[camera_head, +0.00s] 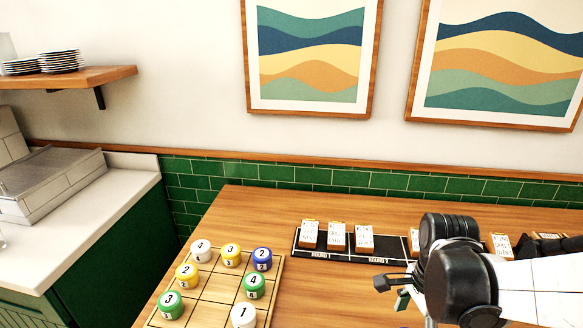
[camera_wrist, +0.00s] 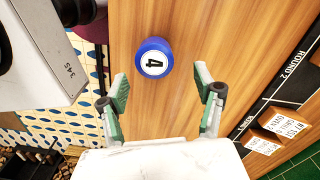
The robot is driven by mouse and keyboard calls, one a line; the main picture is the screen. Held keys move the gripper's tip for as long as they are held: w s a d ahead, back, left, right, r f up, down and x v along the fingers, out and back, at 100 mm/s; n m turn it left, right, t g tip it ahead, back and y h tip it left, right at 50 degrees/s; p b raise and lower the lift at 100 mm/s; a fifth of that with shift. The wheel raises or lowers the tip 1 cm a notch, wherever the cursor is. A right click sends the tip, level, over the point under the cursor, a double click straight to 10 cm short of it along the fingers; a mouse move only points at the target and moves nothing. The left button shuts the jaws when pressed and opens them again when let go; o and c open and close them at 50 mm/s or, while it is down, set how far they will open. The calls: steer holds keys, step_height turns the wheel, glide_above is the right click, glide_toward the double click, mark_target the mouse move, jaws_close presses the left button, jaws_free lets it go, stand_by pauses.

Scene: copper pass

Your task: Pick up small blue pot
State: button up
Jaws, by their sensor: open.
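A small blue pot (camera_wrist: 154,58) with a black 4 on its white top stands on the wooden table in the wrist view. My gripper (camera_wrist: 162,82) is open and empty, with its green-padded fingers on either side of the view and the pot just beyond the gap between them. This pot does not show in the head view. There, part of my gripper (camera_head: 396,290) shows at the lower right, above the table. Another blue pot (camera_head: 262,258), marked 2, stands on the gridded wooden board (camera_head: 203,284) at the lower left.
White, yellow and green pots (camera_head: 201,250) share the board. A black rack (camera_head: 382,246) with cards runs along the back of the table; its end with cards (camera_wrist: 262,143) shows at the right of the wrist view. Bare table lies between board and rack.

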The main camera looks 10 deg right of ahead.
steer(key=shift+s+a+f+b, duration=0.1)
steer(key=shift+f+b, duration=0.1)
steer(key=shift+f, duration=0.9)
steer(key=shift+s+f+b, duration=0.15)
steer(key=shift+f, duration=0.95)
steer(key=shift+s+a+f+b, duration=0.1)
steer(key=shift+f+b, duration=0.1)
steer(key=shift+f, duration=0.9)
steer(key=c, duration=1.4)
steer(key=shift+o, duration=0.2)
steer(key=shift+r, duration=0.15)
